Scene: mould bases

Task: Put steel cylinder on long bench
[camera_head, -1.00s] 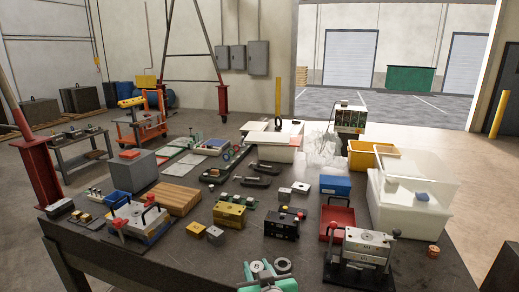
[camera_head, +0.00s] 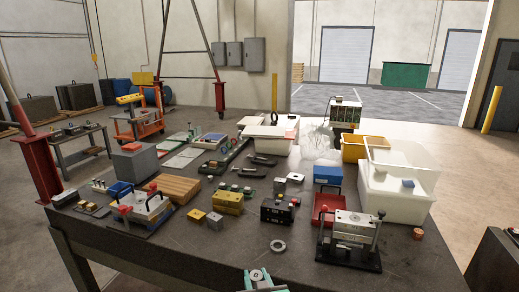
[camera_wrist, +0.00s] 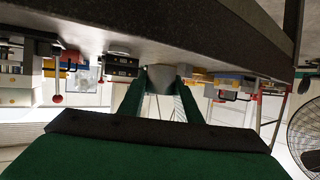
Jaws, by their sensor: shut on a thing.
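My gripper (camera_head: 262,281) is at the bottom edge of the head view, at the near side of the long dark bench (camera_head: 225,262). It is shut on the steel cylinder (camera_head: 257,274), whose round top shows between the green fingers. In the wrist view the grey cylinder (camera_wrist: 161,78) sits between the two green fingertips of my gripper (camera_wrist: 160,90). The bench's dark edge (camera_wrist: 150,25) crosses the top of that view. I cannot tell whether the cylinder touches the bench.
A metal ring (camera_head: 277,246) lies on the bench just beyond my gripper. A mould base with handles (camera_head: 350,238) stands to its right, another mould base (camera_head: 143,210) to the left. A yellow block (camera_head: 228,203) and a black block (camera_head: 277,212) stand farther back. The bench's near left area is bare.

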